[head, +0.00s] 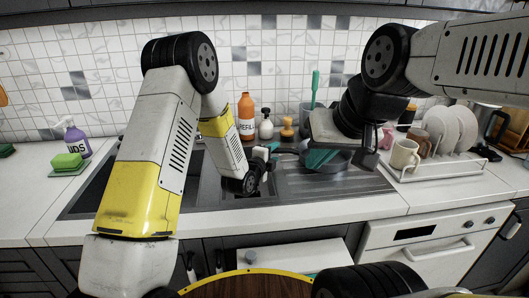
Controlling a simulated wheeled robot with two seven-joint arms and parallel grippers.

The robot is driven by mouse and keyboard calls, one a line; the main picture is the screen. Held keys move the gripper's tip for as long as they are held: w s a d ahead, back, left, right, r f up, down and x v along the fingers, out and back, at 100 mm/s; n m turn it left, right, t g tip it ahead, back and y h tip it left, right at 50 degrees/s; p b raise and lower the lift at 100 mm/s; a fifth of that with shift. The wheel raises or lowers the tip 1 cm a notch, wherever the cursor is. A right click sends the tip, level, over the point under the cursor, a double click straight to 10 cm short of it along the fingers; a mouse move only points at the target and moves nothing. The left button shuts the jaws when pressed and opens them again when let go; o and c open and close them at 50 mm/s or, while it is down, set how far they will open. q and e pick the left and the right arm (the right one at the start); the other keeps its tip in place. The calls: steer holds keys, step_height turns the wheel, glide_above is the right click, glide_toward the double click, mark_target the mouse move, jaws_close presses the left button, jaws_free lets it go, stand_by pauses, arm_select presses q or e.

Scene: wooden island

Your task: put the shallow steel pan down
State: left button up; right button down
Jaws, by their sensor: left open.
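The shallow steel pan (339,164), round and dark grey, rests on the ribbed steel drainboard to the right of the sink. My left gripper (263,158) is open at the pan's left, by the handle side, over the right edge of the sink. The handle is mostly hidden and I see no grip on it. My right gripper (321,160) points down over the pan from above, with teal parts at its tip. Its housing hides much of the pan, and its jaw opening does not show clearly.
A white dish rack (425,170) with plates and mugs stands right of the drainboard. An orange refill bottle (246,117), a soap dispenser (266,126) and a brush cup (306,117) stand behind. A purple spray bottle (74,138) and green sponge (67,161) are far left.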

arm_select(q)
steer(key=s+a+r+n+g+y, duration=0.2)
steer(key=s+a+r+n, duration=0.4)
steer(key=a+r, duration=0.25)
steer(key=s+a+r+n+g+y, duration=0.1)
steer(key=s+a+r+n+y, duration=0.2)
steer(key=s+a+r+n, duration=0.45)
steer(key=s+a+r+n+g, duration=0.1)
steer(key=s+a+n, duration=0.2)
steer(key=s, duration=0.4)
steer(key=s+a+r+n+g, duration=0.2)
steer(key=s+a+n, duration=0.1)
steer(key=s, duration=0.4)
steer(key=s+a+r+n+g+y, duration=0.1)
steer(key=s+a+n, duration=0.1)
steer(key=s, duration=0.6)
steer(key=shift+a+r+n+g, duration=0.3)
steer(key=shift+a+n, duration=0.1)
steer(key=shift+n, duration=0.35)
